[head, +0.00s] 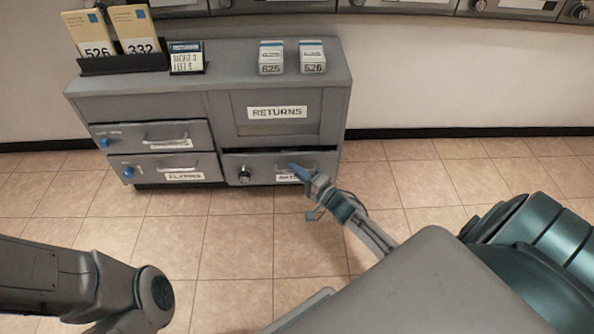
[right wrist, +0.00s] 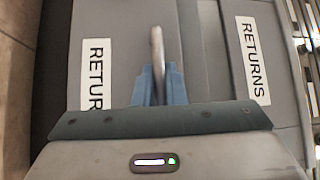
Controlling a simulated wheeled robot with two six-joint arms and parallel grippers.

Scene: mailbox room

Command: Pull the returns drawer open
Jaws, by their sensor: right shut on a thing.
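The returns drawer (head: 263,168) is the lower right drawer of the grey cabinet, below a panel labelled RETURNS (head: 277,113). A dark gap shows along its top edge, so it stands slightly out. My right gripper (head: 297,170) is shut on the drawer's handle (right wrist: 157,50); the blue fingers (right wrist: 157,83) close on either side of the bar in the right wrist view. The drawer's label (right wrist: 95,75) is partly hidden by the gripper there. A key lock (head: 244,174) sits at the drawer's left. My left arm shows at lower left, but its gripper is out of view.
Two drawers with blue knobs, one labelled FLYERS (head: 178,167), are on the cabinet's left and look closed. Card holders (head: 125,63) and two small boxes (head: 271,57) stand on the cabinet top. The tiled floor (head: 235,235) in front is clear.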

